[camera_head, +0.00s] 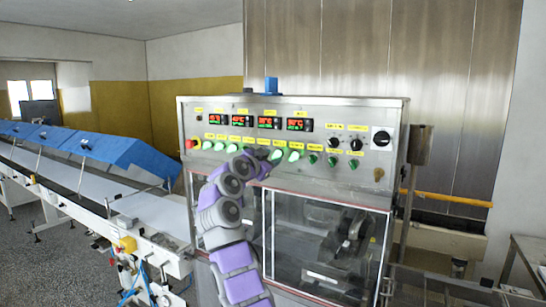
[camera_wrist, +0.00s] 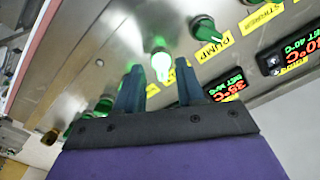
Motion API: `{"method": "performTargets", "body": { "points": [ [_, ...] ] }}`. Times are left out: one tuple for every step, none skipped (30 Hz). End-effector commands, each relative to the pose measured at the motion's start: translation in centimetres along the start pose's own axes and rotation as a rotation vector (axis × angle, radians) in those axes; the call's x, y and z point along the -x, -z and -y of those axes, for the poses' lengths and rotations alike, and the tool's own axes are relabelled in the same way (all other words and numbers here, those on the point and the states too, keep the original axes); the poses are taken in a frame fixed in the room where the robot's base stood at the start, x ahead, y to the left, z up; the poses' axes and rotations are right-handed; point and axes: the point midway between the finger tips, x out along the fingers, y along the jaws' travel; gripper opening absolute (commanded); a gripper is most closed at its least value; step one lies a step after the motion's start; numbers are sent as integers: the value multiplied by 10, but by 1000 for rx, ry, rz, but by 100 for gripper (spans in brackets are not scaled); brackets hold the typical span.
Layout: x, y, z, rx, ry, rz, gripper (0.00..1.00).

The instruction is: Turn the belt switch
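The control panel (camera_head: 330,108) carries a row of green knobs with yellow labels; which one is the belt switch I cannot read. My gripper (camera_head: 264,160) is raised in front of the middle of this row and hides part of it. In the wrist view my gripper (camera_wrist: 158,76) has its two dark fingers apart with nothing held between them. A lit green knob (camera_wrist: 160,64) shows just beyond the gap between the fingertips. Whether a finger touches it I cannot tell. A dark green knob (camera_wrist: 205,30) beside the label PUMP sits to its upper right.
Above the knobs are several red-and-green displays (camera_head: 269,123). A red button (camera_head: 191,144) is at the panel's left end, and a black rotary switch (camera_head: 381,139) at its right. Clear windows (camera_head: 320,240) lie below. A conveyor (camera_head: 80,178) with blue covers runs left.

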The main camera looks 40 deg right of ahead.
Motion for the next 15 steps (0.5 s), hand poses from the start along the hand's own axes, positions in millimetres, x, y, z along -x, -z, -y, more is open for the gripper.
{"method": "performTargets", "body": {
  "points": [
    [-4,3,1,1,-1,-2,38],
    [-6,3,1,0,-1,-3,38],
    [-9,3,1,2,-2,-3,38],
    [-12,3,1,2,-2,-2,38],
    [-14,2,1,1,-1,-2,38],
    [-16,2,2,1,0,-1,38],
    [-17,2,2,1,1,-1,38],
    [-19,2,2,0,2,-1,38],
    [-20,2,2,-1,2,-1,38],
    [-21,2,1,-2,2,-1,38],
    [-22,2,1,-3,2,0,38],
    [-23,1,1,-3,2,0,38],
    [-24,1,1,-3,2,0,38],
    [-24,1,0,-3,1,0,38],
    [-24,1,0,-3,1,0,38]
  ]
}}
